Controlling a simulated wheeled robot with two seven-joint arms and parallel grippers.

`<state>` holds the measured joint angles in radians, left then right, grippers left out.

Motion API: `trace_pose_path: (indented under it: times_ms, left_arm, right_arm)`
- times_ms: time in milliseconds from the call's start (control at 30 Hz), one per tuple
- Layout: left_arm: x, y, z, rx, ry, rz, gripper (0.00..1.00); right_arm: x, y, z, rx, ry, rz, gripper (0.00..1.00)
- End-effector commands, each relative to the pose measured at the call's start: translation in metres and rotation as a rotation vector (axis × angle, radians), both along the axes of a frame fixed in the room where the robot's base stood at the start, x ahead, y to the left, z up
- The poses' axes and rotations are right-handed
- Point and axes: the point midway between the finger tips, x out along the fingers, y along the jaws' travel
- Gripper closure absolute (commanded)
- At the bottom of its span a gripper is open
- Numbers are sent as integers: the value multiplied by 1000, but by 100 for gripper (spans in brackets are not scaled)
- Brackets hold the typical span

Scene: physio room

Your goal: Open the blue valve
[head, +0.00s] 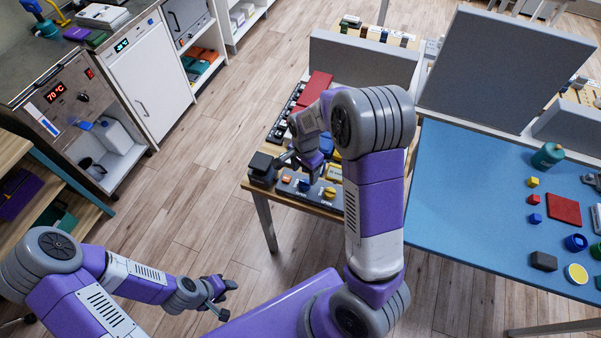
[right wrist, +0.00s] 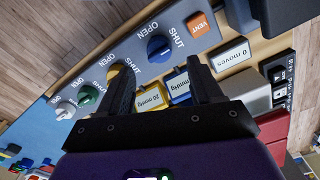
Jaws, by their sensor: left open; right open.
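The blue valve (right wrist: 160,48) is a round knob on a grey panel (right wrist: 112,60), between OPEN and SHUT labels. Which label it points to is too small to tell. It also shows in the head view (head: 303,184). My right gripper (right wrist: 162,88) is open above the panel, its fingertips pointing toward the blue valve. Nothing is between its fingers but labelled blocks seen behind. The yellow valve (right wrist: 122,72) is partly hidden by one finger; the green valve (right wrist: 88,96) is farther along. My left gripper (head: 226,297) is open and empty over the floor.
An orange VENT button (right wrist: 198,24) sits beside the blue valve. A dark box (head: 263,166) stands at the table corner. Blue and yellow blocks labelled mmHg (right wrist: 179,86) lie near my right fingers. A blue-topped table (head: 450,220) with small objects stands to the right.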

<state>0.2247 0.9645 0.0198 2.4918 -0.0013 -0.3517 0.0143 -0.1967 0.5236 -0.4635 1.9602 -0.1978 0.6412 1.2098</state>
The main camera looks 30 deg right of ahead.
Motion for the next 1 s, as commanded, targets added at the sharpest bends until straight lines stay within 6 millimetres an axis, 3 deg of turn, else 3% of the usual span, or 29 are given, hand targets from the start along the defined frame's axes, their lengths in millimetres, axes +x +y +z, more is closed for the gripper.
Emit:
trace_pose_path:
  times_ms: [100,300,700,1000]
  left_arm:
    - [0,0,-6,0,0,0,57]
    - [1,0,-10,0,-1,0,57]
    - [1,0,-11,0,-2,1,57]
    - [1,0,-11,0,-2,1,57]
  right_arm:
    - [-1,0,-24,0,5,0,35]
    - [-1,0,-49,0,3,1,35]
    - [0,0,-57,0,0,1,35]
    - [0,0,-57,0,0,1,81]
